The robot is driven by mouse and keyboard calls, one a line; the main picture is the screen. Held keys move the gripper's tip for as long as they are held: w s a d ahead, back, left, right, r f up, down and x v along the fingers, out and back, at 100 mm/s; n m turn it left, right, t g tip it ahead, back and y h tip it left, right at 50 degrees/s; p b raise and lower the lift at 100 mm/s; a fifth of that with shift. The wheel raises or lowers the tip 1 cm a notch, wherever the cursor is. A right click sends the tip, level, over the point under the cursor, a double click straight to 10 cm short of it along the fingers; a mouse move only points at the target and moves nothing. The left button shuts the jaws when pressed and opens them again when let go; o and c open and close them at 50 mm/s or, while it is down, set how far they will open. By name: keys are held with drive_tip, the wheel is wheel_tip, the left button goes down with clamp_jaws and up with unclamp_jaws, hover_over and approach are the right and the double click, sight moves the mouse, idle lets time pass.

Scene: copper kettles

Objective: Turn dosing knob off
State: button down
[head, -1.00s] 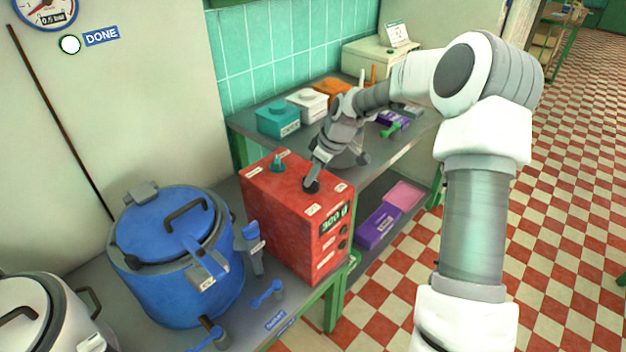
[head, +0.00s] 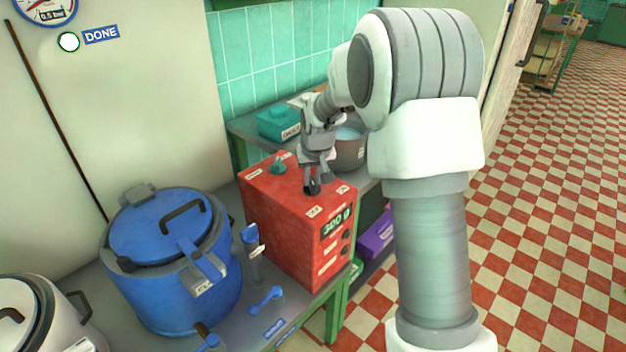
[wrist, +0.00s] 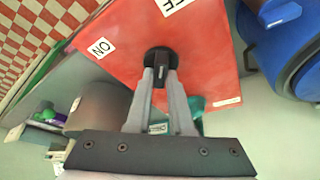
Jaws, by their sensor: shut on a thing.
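The red dosing box (head: 283,225) stands on the bench, its display reading 300 g. The black dosing knob (wrist: 160,56) sits on its top face; an ON label (wrist: 100,48) and a partly cut-off label (wrist: 176,4) lie near it. In the head view an OFF label (head: 314,211) is in front of the knob and an ON label (head: 342,190) to its right. My gripper (head: 312,189) reaches down to the knob; in the wrist view its fingers (wrist: 161,76) are closed on the knob's grip. The fingers partly hide the knob, so its exact pointing is unclear.
A blue lidded kettle (head: 203,291) stands left of the box, with a blue-handled tap (head: 252,245) between them. A teal knob (head: 278,166) sits on the box top.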

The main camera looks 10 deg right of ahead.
drive_tip(key=shift+m+h, duration=0.3)
drive_tip(key=shift+m, duration=0.4)
drive_tip(key=c, duration=0.8)
unclamp_jaws()
drive_tip(key=p+v, duration=0.1)
drive_tip(key=v, duration=1.6)
drive_tip(key=shift+a+r+p, duration=0.15)
drive_tip(key=shift+r+p, duration=0.05)
drive_tip(key=shift+p, duration=0.2)
